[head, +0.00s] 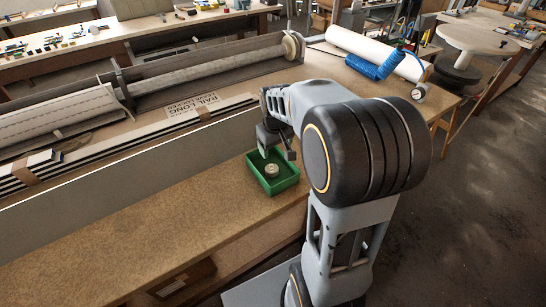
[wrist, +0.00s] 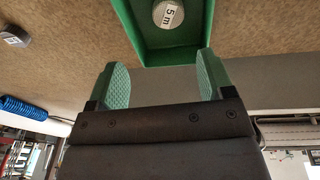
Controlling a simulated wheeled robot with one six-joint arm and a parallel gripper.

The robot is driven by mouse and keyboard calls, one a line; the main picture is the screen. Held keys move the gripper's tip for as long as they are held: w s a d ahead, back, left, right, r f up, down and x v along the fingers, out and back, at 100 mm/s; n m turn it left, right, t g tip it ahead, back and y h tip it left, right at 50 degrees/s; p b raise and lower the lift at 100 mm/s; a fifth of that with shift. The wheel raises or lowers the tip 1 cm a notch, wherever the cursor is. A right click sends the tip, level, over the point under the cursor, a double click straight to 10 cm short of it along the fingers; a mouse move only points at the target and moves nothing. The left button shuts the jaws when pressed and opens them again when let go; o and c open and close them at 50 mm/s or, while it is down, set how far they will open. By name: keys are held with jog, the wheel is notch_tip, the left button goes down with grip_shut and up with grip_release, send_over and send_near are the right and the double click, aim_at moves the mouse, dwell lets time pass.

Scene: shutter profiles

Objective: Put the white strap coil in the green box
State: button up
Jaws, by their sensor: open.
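The white strap coil (head: 271,170) lies inside the green box (head: 286,185), resting on its floor, on the brown bench. In the wrist view the coil (wrist: 168,14) shows a "5 m" label, and the green box (wrist: 168,55) surrounds it with its near wall towards me. My gripper (head: 276,150) hangs just above the box. In the wrist view my gripper (wrist: 163,78) is open, with its two green pads wide apart and nothing between them. It is apart from the coil.
A grey panel (head: 130,165) stands along the bench behind the box. A blue coiled hose (head: 375,67), a white roll (head: 362,48) and a small round labelled item (head: 418,92) lie to the right. The bench front (head: 130,240) at left is clear.

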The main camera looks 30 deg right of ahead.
jog(key=s+a+r+t, duration=0.1)
jog(key=s+a+r, duration=0.1)
jog(key=s+a, duration=0.2)
jog(key=s+a+r+m+t, duration=0.1)
jog(key=s+a, duration=0.4)
jog(key=s, duration=0.5)
jog(key=shift+r+y, duration=0.4)
jog(key=shift+r, duration=0.05)
dwell(0.3)
